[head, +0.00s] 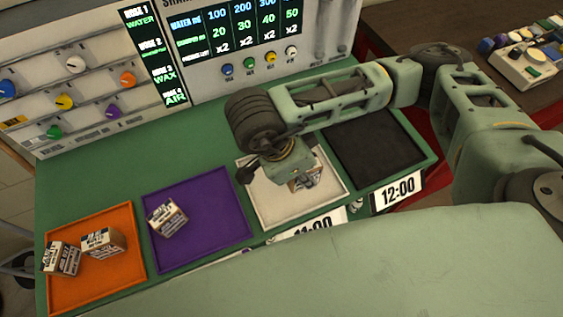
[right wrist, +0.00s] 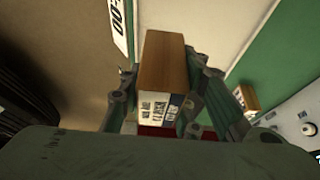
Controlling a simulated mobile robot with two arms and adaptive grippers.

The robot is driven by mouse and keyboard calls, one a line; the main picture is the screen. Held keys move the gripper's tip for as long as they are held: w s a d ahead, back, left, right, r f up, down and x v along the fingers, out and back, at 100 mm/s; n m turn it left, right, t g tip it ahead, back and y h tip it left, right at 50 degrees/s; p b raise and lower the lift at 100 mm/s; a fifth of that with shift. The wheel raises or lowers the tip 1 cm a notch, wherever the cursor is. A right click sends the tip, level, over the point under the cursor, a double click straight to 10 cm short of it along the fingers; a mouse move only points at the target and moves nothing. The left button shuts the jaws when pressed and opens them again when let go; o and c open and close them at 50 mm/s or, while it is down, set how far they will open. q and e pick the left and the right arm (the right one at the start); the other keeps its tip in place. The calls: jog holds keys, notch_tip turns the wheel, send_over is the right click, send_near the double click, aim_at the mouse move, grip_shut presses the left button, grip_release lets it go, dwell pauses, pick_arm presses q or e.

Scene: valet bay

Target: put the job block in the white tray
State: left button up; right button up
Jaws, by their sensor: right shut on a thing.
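My right gripper (head: 290,168) is low over the white tray (head: 262,205). In the right wrist view its two fingers stand on either side of a brown-sided job block (right wrist: 163,65) with a printed white label, and it is shut on this block. In the head view a printed block (head: 307,179) shows beside the gripper over the white tray; I cannot tell whether it is the held one. A second, smaller-looking block (right wrist: 247,98) shows beyond the fingers in the right wrist view. My left gripper is not in view.
The orange tray (head: 105,290) holds two printed blocks. The purple tray (head: 215,225) holds one block (head: 167,218). The black tray (head: 375,150) looks empty. Time cards (head: 397,192) stand along the front edge, and a console with knobs (head: 250,67) stands behind.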

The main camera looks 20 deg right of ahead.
jog(key=w+a+f, duration=0.2)
jog(key=w+a+f+p, duration=0.1)
jog(key=w+a+f, duration=0.1)
jog(key=w+a, duration=0.1)
jog(key=shift+w+a+f, duration=0.15)
jog(key=shift+a+f, duration=0.05)
jog(key=shift+a, duration=0.05)
jog(key=shift+w+f, duration=0.1)
jog(key=shift+f, duration=0.1)
notch_tip(320, 180, down, 3)
jog(key=shift+f+p, duration=0.15)
jog(key=shift+p, duration=0.75)
jog(key=shift+f, duration=0.25)
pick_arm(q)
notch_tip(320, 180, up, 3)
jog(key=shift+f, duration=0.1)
